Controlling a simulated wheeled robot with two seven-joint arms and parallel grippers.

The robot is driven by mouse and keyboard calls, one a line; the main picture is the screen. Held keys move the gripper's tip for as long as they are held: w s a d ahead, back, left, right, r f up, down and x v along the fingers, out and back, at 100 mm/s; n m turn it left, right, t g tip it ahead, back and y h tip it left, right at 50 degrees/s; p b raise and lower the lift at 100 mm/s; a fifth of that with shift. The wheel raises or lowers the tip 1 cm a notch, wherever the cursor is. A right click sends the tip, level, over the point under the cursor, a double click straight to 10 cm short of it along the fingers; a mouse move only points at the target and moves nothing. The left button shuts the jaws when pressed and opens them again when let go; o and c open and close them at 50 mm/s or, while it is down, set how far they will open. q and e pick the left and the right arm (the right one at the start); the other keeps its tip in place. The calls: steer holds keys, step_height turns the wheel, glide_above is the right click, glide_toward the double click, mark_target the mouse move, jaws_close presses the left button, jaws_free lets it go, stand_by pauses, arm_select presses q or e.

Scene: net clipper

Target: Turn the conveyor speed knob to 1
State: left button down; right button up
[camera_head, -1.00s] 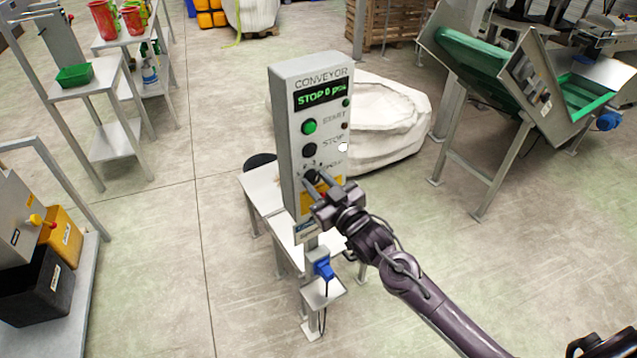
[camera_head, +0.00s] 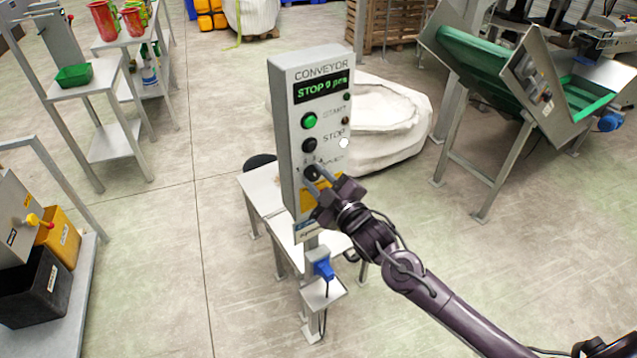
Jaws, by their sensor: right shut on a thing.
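The grey conveyor control box (camera_head: 283,130) stands upright on a post in the middle of the head view. Its display (camera_head: 321,86) shows green text beginning with STOP. Below it are a green START button (camera_head: 309,120) and a black STOP button (camera_head: 309,145). The black speed knob (camera_head: 310,172) is low on the panel, partly hidden by my gripper, so its pointer setting cannot be read. My right gripper (camera_head: 316,178) reaches in from the lower right, its fingers shut on the knob. My left gripper is not in view.
A blue plug (camera_head: 322,268) hangs on the post below the box. A white sack (camera_head: 390,120) lies behind it. A green conveyor (camera_head: 470,62) stands at the right, shelves (camera_head: 85,90) at the left.

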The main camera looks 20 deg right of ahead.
steer(key=n+b, duration=0.1)
steer(key=n, duration=0.1)
steer(key=n+b, duration=0.1)
steer(key=n, duration=0.1)
steer(key=shift+f+n, duration=0.2)
steer(key=shift+n, duration=0.2)
steer(key=n+b, duration=0.2)
steer(key=n, duration=0.2)
stand_by(0.4)
steer(key=o, duration=1)
steer(key=shift+s+d+f+b, duration=0.1)
steer(key=shift+s+b, duration=0.2)
steer(key=shift+s, duration=0.05)
steer(key=shift+b+v, duration=1.3)
steer(key=shift+v, duration=2.2)
